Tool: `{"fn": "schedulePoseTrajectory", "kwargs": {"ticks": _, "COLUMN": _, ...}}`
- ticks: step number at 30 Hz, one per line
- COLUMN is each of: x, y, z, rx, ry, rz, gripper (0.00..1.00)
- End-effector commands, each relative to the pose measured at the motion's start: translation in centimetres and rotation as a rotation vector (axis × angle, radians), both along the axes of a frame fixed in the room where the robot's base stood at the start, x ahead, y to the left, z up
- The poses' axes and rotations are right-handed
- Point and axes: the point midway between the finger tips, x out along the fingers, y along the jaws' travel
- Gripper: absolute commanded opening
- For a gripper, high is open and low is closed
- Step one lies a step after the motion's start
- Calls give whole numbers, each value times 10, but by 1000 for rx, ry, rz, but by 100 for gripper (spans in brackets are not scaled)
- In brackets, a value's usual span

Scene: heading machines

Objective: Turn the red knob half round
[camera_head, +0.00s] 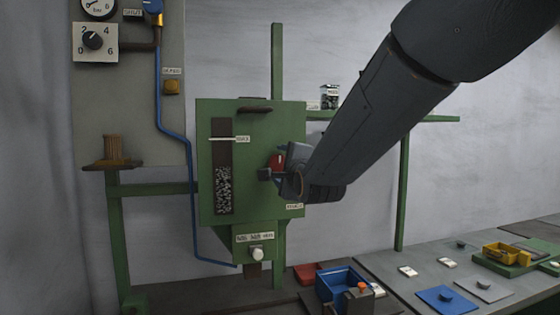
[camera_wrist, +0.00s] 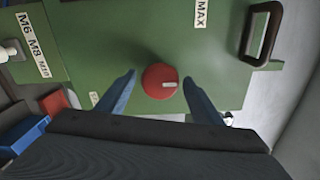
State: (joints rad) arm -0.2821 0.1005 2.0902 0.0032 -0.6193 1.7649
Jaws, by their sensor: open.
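The red knob (camera_wrist: 160,81) is round with a white mark pointing right in the wrist view. It sits on the green machine panel (camera_wrist: 140,25). My gripper (camera_wrist: 160,92) is open, with one blue finger on each side of the knob and visible gaps between. In the head view the knob (camera_head: 278,161) shows only in part, at the right of the panel. My gripper (camera_head: 272,174) is in front of it there and hides the rest. I cannot tell how far the fingertips are from the panel.
A dark handle (camera_wrist: 262,34) stands out from the panel. A white selector knob (camera_head: 258,253) is below on the machine. A blue bin (camera_head: 340,286) and a red bin (camera_head: 308,273) are on the bench under it. A blue hose (camera_head: 190,170) runs along the panel's left.

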Motion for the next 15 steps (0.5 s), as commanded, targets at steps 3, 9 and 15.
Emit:
{"fn": "schedulePoseTrajectory", "kwargs": {"ticks": 3, "x": 5, "y": 1, "z": 1, "rx": 0, "ry": -1, "rz": 0, "gripper": 60}}
{"fn": "schedulePoseTrajectory", "kwargs": {"ticks": 9, "x": 7, "y": 2, "z": 0, "rx": 0, "ry": -1, "rz": 0, "gripper": 60}}
{"fn": "schedulePoseTrajectory", "kwargs": {"ticks": 15, "x": 7, "y": 2, "z": 0, "rx": 0, "ry": -1, "rz": 0, "gripper": 47}}
